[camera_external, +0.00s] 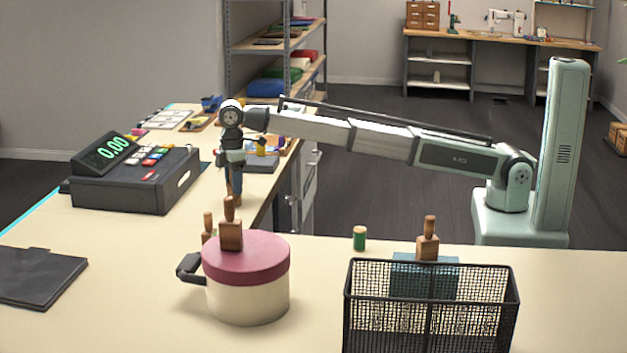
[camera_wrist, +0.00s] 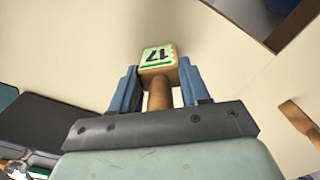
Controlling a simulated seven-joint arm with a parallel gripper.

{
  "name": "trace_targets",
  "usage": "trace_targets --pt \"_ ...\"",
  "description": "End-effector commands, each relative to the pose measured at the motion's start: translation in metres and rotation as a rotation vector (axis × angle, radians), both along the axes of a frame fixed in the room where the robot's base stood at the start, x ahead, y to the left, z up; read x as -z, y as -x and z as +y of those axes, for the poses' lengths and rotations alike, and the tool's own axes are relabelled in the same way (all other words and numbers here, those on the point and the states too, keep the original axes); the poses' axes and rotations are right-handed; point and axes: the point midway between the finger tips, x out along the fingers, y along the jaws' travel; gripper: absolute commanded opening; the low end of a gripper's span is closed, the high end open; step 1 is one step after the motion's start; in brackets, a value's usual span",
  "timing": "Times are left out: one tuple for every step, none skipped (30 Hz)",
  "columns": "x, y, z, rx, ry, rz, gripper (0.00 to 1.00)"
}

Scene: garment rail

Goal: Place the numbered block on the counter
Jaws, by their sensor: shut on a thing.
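In the external view my gripper (camera_external: 236,190) points down by the inner edge of the counter (camera_external: 130,235), right of the cash register. The block is small there and mostly hidden by the fingers. I cannot tell whether it touches the counter.
A cash register (camera_external: 135,185) stands left of my gripper. In front are a red-lidded pot (camera_external: 247,290) with a wooden-handled block (camera_external: 231,238) on it, a black wire basket (camera_external: 430,310) and a green cylinder (camera_external: 359,238). A dark folder (camera_external: 35,275) lies at left.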

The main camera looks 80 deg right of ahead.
Motion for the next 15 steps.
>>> trace_targets --pt "-0.0003 -0.0002 0.0 0.0 -0.001 -0.001 0.0" --pt "-0.0004 -0.0002 0.0 0.0 -0.001 -0.001 0.0" --pt "-0.0005 -0.0003 0.0001 0.0 0.0 0.0 0.0" --pt "-0.0005 -0.0002 0.0 0.0 0.0 0.0 0.0" --pt "-0.0005 -0.0003 0.0001 0.0 0.0 0.0 0.0" --pt "-0.0002 -0.0002 0.0 0.0 0.0 0.0 0.0" --pt "0.0004 -0.0002 0.0 0.0 0.0 0.0 0.0" --pt "0.001 -0.0002 0.0 0.0 0.0 0.0 0.0" --pt "0.0021 -0.0001 0.0001 0.0 0.0 0.0 0.0" --pt "0.0024 -0.0002 0.0 0.0 0.0 0.0 0.47" --pt "0.0022 -0.0002 0.0 0.0 0.0 0.0 0.49" --pt "0.0021 -0.0002 0.0 0.0 0.0 0.0 0.53" --pt "0.0021 -0.0002 0.0 0.0 0.0 0.0 0.56" --pt "0.0021 -0.0002 0.0 0.0 0.0 0.0 0.59" --pt "0.0021 -0.0002 0.0 0.0 0.0 0.0 0.63"
